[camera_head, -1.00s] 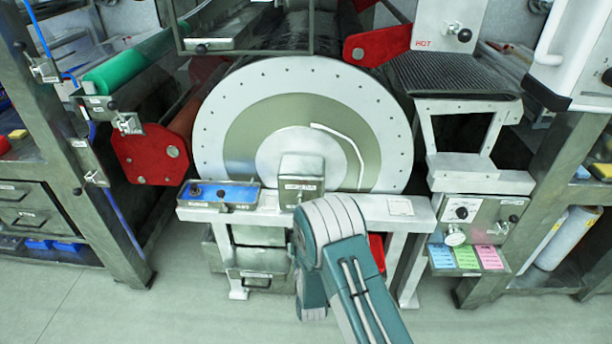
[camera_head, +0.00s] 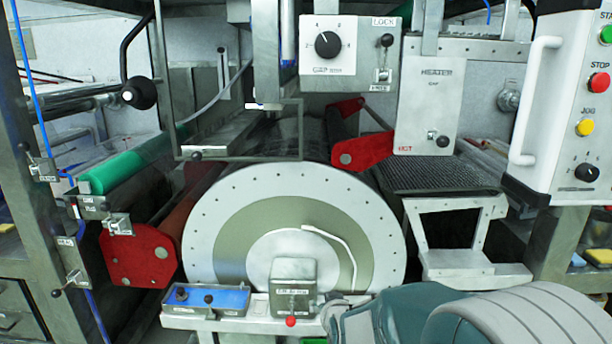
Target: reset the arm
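My arm shows at the bottom right of the head view, a teal and light grey link in front of the machine's lower frame. My gripper is outside the picture, so its opening cannot be seen. Behind the arm stands the dosing drum (camera_head: 235,190), a large pale disc with an olive ring and a white curved line on its face. The arm covers part of the bench below the drum's right side.
A grey box with a red-tipped lever (camera_head: 293,283) and a blue panel (camera_head: 206,298) sit before the drum. A control box (camera_head: 572,110) with buttons hangs at right. A heater plate (camera_head: 428,105) and gap dial box (camera_head: 345,55) are above. Red brackets flank the drum.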

